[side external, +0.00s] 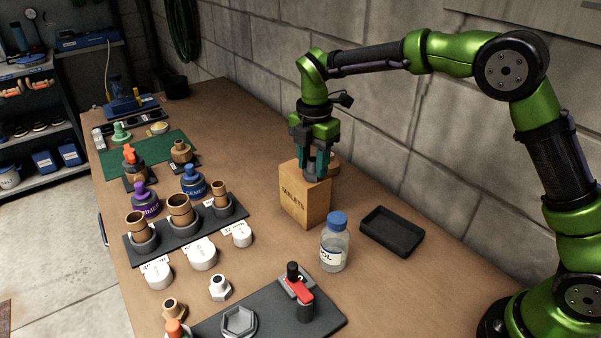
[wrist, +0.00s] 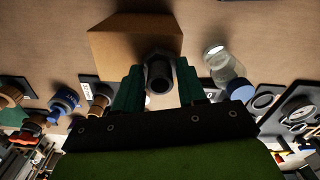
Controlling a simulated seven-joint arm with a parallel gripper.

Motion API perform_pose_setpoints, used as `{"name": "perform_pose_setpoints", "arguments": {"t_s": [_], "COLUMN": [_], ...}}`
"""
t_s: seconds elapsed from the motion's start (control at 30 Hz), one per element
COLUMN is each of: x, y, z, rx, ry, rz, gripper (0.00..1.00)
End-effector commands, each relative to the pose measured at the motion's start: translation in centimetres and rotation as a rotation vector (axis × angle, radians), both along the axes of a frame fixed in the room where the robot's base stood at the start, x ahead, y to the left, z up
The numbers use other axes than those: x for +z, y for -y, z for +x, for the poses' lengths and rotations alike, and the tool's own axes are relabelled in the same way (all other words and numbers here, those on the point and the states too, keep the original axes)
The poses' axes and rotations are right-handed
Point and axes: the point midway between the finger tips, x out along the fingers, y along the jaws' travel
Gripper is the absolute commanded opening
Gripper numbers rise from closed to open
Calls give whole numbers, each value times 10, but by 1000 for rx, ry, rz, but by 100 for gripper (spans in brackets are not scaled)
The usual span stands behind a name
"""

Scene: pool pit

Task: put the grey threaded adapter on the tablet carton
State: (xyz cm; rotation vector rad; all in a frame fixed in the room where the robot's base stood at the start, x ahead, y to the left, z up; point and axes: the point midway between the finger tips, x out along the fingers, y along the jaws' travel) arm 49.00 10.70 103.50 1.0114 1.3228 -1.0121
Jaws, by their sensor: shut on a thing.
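The tablet carton (side external: 303,203), a tan box marked TABLETS, stands upright on the bench. My gripper (side external: 317,168) points down over its top. In the wrist view the grey threaded adapter (wrist: 160,76), a dark tube with a wider collar, sits between my gripper's two green fingers (wrist: 158,92), which are shut on it. The carton (wrist: 118,42) fills the space beyond it there. In the side view the fingers mostly hide the adapter, and I cannot tell whether it touches the carton top.
A blue-capped bottle (side external: 335,245) stands close to the carton's right front. An empty black tray (side external: 391,232) lies to the right. A dark rack (side external: 152,256) with several brown fittings is at left. A tan round thing (side external: 334,161) shows behind the gripper.

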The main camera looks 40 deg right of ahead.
Motion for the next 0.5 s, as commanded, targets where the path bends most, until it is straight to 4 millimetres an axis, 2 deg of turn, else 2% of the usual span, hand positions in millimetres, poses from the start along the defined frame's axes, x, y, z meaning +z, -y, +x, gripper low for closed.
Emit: {"name": "perform_pose_setpoints", "arguments": {"t_s": [0.27,0.3,0.47,0.5], "x": [-2,-3,-3,-3], "y": [0,0,0,0], "z": [0,0,0,0], "rx": [0,0,0,-1], "ry": [0,0,1,1], "rz": [0,0,0,0], "gripper": [10,42,66,66]}}
